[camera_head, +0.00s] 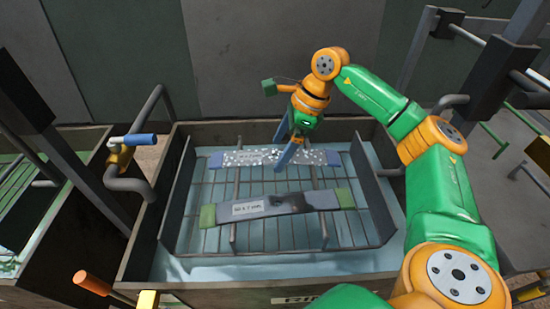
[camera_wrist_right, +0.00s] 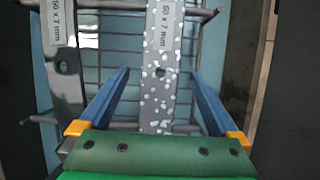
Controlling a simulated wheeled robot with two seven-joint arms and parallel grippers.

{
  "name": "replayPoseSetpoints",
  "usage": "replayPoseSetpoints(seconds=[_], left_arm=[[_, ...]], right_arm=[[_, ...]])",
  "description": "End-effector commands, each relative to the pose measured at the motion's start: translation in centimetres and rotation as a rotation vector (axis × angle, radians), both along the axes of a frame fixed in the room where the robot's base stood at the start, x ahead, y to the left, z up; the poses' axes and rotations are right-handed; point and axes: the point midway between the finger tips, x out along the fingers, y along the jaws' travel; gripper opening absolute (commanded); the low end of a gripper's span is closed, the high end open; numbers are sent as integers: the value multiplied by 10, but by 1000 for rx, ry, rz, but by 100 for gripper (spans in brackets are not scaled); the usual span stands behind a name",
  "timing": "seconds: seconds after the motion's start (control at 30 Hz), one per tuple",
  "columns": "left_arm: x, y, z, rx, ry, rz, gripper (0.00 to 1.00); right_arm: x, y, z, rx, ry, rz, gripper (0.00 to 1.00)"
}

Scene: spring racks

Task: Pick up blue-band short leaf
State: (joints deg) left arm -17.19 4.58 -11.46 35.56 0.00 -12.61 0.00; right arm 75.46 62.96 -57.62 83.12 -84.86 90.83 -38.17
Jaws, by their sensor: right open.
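The blue-band leaf (camera_head: 240,158) is a flat grey strip with blue ends and white speckles. It lies across the wire rack in the tank, behind the other leaf. It also shows in the right wrist view (camera_wrist_right: 160,95), with a "50 x 7 mm" label and a hole. My right gripper (camera_head: 284,152) is above its middle, open and pointing down. In the right wrist view, its two blue fingers stand on either side of the leaf, apart from it. Whether they reach down to its level I cannot tell. My left gripper is not in view.
A green-band leaf (camera_head: 285,203) with a white label lies parallel in front on the same rack (camera_head: 262,236). The tank's walls (camera_head: 145,225) enclose the rack. A blue-handled valve (camera_head: 130,140) stands at the left. Dark posts and rails (camera_head: 500,70) stand at the right.

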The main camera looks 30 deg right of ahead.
Motion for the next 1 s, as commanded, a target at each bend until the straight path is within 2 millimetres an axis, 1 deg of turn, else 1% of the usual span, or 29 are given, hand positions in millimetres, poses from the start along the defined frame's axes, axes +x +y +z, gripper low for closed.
replayPoseSetpoints(seconds=[0.03, 0.1, 0.27, 0.3, 0.37, 0.4, 0.47, 0.5, 0.57, 0.6, 0.63, 0.67, 1.0], left_arm=[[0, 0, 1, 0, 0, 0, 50], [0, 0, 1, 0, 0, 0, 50], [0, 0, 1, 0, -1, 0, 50], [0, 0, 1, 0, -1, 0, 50], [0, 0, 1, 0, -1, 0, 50], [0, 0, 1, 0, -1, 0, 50], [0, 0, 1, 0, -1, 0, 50], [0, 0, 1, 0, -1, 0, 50], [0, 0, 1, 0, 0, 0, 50], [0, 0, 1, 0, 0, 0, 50], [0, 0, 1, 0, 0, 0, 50], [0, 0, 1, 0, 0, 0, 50], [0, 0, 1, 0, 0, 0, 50]], right_arm=[[1, 2, -5, 0, 2, 1, 98], [2, 4, -10, 1, 1, 2, 98], [2, 4, -10, 1, -1, 1, 98], [2, 4, -10, 1, -1, 1, 92], [2, 4, -10, 1, -1, 1, 76], [2, 4, -10, 1, -1, 1, 65], [2, 4, -10, 1, -1, 1, 49], [2, 4, -10, 1, -1, 1, 38], [2, 4, -10, 1, -1, 1, 22], [2, 4, -10, 1, -1, 1, 11], [2, 4, -10, 1, -1, 1, 3], [2, 4, -10, 1, -1, 1, 0], [3, 4, -7, 2, -4, 1, 0]])
